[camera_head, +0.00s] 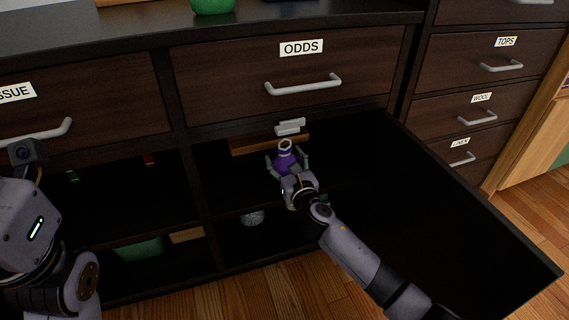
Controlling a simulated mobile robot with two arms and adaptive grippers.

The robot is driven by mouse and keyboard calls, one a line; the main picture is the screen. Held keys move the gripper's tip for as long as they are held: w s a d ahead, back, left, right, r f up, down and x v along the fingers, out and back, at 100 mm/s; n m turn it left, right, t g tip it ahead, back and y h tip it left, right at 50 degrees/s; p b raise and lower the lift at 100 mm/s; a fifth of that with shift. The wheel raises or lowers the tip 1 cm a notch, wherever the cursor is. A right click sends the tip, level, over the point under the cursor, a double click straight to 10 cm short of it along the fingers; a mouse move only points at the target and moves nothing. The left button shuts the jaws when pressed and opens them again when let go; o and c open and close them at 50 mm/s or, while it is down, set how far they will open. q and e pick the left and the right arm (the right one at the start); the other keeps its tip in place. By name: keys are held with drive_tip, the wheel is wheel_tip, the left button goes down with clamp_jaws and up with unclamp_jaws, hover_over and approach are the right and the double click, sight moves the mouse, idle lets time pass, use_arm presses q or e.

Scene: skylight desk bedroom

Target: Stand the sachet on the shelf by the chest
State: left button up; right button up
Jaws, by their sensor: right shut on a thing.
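My right gripper (287,163) is shut on a purple sachet (286,158) with a pale top. It holds the sachet roughly upright inside the open compartment under the drawer labelled ODDS. My gripper hides the sachet's lower part, and I cannot tell whether it touches the dark shelf (345,160). A brown wooden box-like thing (243,146), perhaps the chest, is just behind the sachet. A grey piece (291,126) shows above it. My left arm is at the left edge, and its fingers do not show.
An open dark door panel (470,235) extends to the right of the compartment. An upright divider (200,205) stands left of it. Below are a pale round thing (252,217), a green bin (140,249) and a wooden block (187,235). The shelf right of the sachet looks clear.

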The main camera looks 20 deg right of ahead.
drive_tip(key=shift+f, duration=0.1)
drive_tip(key=o, duration=1.1)
